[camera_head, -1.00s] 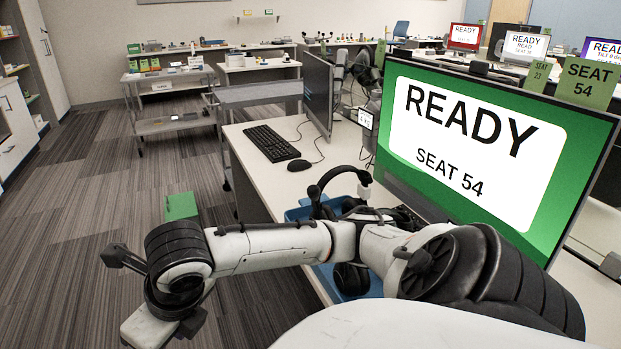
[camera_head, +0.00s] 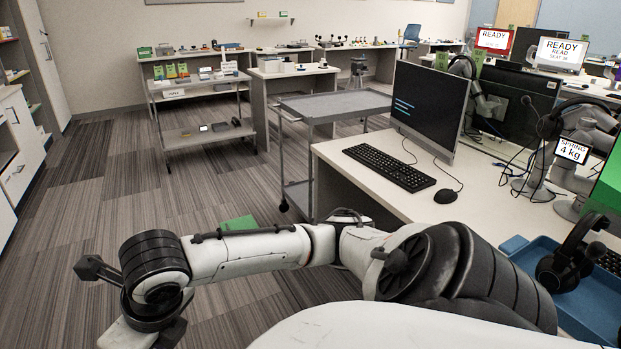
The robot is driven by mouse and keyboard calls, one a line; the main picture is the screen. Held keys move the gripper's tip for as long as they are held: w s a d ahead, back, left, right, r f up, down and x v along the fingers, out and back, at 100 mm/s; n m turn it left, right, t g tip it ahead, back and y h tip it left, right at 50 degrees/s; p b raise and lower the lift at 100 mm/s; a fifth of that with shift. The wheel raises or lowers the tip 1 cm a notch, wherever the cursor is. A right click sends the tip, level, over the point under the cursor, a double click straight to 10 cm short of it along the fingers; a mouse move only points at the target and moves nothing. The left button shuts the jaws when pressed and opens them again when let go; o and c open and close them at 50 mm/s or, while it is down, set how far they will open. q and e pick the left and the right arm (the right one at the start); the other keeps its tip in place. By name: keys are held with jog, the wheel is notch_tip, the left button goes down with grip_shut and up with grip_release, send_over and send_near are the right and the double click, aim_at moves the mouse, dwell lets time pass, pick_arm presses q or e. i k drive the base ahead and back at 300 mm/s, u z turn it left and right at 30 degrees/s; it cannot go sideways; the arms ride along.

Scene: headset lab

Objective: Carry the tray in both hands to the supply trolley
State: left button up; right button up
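A blue tray (camera_head: 517,246) shows at the lower right edge, partly cut off, at the near desk, with a black headset (camera_head: 568,262) on it. A grey trolley (camera_head: 335,106) with a bare top stands beyond the desk's left end. A second trolley (camera_head: 195,133) farther left carries small boxes and white cards. One of my arms crosses the bottom of the view, bent at the lower left.
A desk (camera_head: 350,180) holds a keyboard (camera_head: 391,167), mouse (camera_head: 446,196) and monitor (camera_head: 430,105). A green object (camera_head: 238,223) shows just behind my arm. Cabinets (camera_head: 20,150) line the left wall. Open floor (camera_head: 100,200) lies between cabinets and trolleys.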

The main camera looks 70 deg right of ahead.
aim_at(339, 102)
jog(key=i, duration=0.8)
jog(key=z, duration=4.45)
jog(key=i, duration=1.65)
